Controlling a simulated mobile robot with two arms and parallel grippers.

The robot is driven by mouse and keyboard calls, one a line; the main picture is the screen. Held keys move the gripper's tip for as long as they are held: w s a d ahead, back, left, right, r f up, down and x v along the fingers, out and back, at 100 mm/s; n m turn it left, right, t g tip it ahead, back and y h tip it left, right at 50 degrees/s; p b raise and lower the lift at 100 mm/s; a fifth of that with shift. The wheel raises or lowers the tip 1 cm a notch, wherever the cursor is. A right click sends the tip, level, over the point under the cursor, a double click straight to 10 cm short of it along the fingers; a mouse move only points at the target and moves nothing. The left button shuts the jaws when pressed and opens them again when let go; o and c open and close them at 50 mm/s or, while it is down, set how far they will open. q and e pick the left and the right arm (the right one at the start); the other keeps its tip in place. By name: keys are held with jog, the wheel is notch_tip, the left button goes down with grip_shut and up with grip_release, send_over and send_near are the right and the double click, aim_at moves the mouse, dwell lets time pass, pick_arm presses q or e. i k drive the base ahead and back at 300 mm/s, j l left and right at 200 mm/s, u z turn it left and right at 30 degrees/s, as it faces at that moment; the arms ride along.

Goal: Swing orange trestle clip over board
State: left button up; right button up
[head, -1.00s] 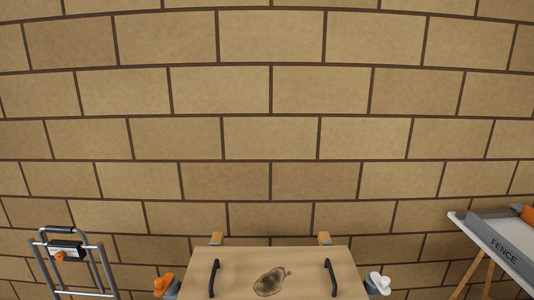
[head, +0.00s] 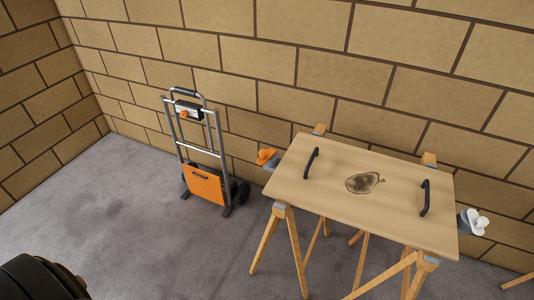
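The wooden board (head: 330,204) lies across wooden trestles (head: 297,248) by the wall. It has two black handles and a dark stain. The orange trestle clip (head: 266,156) is at the board's left end, on a grey mount (head: 270,166). It appears swung out beside the board's edge, not over its top. A white clip (head: 474,221) sits on a similar grey mount just past the board's right end. Neither of my grippers is in view.
A hand truck (head: 203,150) with an orange toe plate stands against the block wall, left of the board. A dark rounded object (head: 40,279) shows at the bottom left corner. The grey floor (head: 120,215) between is clear.

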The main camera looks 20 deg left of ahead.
aim_at(265, 156)
jog(key=j+u, duration=0.1)
jog(key=j, duration=0.4)
jog(key=i+j, duration=0.1)
jog(key=j, duration=0.35)
jog(key=j+u, duration=0.15)
jog(key=j, duration=0.35)
jog(key=i+j, duration=0.1)
jog(key=j, duration=0.35)
jog(key=i+j+u, duration=0.15)
jog(key=j, duration=0.8)
jog(key=i+u, duration=0.05)
